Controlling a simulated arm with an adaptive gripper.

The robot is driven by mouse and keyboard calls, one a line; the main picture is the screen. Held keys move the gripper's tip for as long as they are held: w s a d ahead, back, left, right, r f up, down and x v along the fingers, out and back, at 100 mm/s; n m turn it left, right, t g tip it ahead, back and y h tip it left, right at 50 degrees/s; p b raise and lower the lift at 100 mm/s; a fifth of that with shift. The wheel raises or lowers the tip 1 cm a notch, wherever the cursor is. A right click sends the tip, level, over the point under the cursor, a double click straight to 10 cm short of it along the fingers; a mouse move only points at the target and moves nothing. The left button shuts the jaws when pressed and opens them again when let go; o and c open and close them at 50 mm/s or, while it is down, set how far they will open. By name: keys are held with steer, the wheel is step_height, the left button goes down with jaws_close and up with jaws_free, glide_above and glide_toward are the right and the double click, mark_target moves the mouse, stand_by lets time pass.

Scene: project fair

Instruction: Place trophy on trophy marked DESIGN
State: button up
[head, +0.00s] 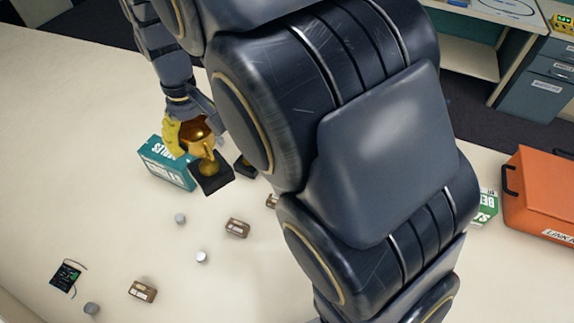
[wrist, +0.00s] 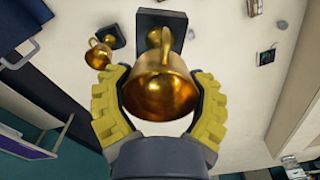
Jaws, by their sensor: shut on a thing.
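My gripper (head: 188,130) is shut around the cup of a gold trophy (head: 204,163) with a square black base. In the wrist view, the yellow fingers of my gripper (wrist: 160,103) lie on both sides of the gold cup of this trophy (wrist: 160,80), with its base beyond. A second gold trophy (wrist: 98,54) with a black base stands to the left in the wrist view, apart from the held one. In the head view, only part of this second trophy's base (head: 245,169) shows; my arm hides the rest. I see no readable DESIGN marking.
Small labelled blocks (head: 238,228), grey cylinders (head: 201,256) and a dark circuit board (head: 66,276) lie on the pale table (head: 70,130). An orange case (head: 540,195) and a green box (head: 486,207) are at right. The table's left is clear.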

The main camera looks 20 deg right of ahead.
steer(key=s+d+r+m, duration=0.2)
steer(key=s+d, duration=0.1)
steer(key=d, duration=0.3)
steer(key=s+d+r+m, duration=0.1)
steer(key=s+d+r, duration=0.15)
steer(key=d, duration=0.35)
steer(key=s+d+r+m, duration=0.3)
steer(key=s+d+m, duration=0.2)
steer(key=s+d, duration=0.6)
steer(key=w+d+f, duration=0.2)
steer(key=w+f, duration=0.2)
steer(key=f, duration=0.2)
steer(key=w+d+f, duration=0.3)
steer(key=w+f, duration=0.2)
steer(key=f, duration=0.2)
steer(key=shift+w+d, duration=0.3)
steer(key=shift+f, duration=0.2)
steer(key=o, duration=1.2)
steer(key=shift+o, duration=0.2)
